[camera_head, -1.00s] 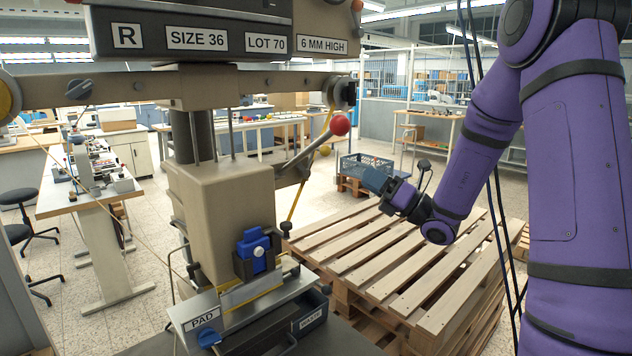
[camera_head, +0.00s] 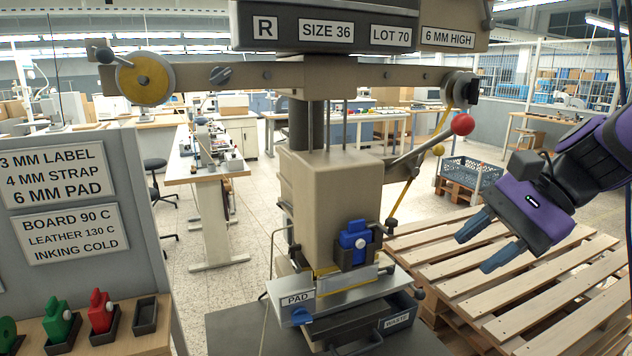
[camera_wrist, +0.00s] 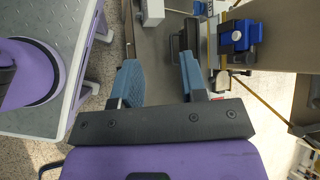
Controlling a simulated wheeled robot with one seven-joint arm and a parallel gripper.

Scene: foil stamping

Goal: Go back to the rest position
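My gripper (camera_head: 483,246) is at the right in the head view, in front of the wooden pallets and to the right of the stamping press. Its two blue fingers are spread apart with nothing between them; the wrist view also shows them apart (camera_wrist: 158,85). The press (camera_head: 330,200) stands in the middle, with a blue block (camera_head: 355,243) at its front above a plate labelled PAD. The blue block also shows in the wrist view (camera_wrist: 240,37), beyond the right finger and apart from it.
Pallets (camera_head: 470,262) are stacked right of the press. A red-knobbed lever (camera_head: 462,125) sticks out towards my arm's side. A grey sign panel (camera_head: 70,215) stands at left, above a shelf with a green block (camera_head: 60,322), a red block (camera_head: 100,311) and an empty holder (camera_head: 145,316).

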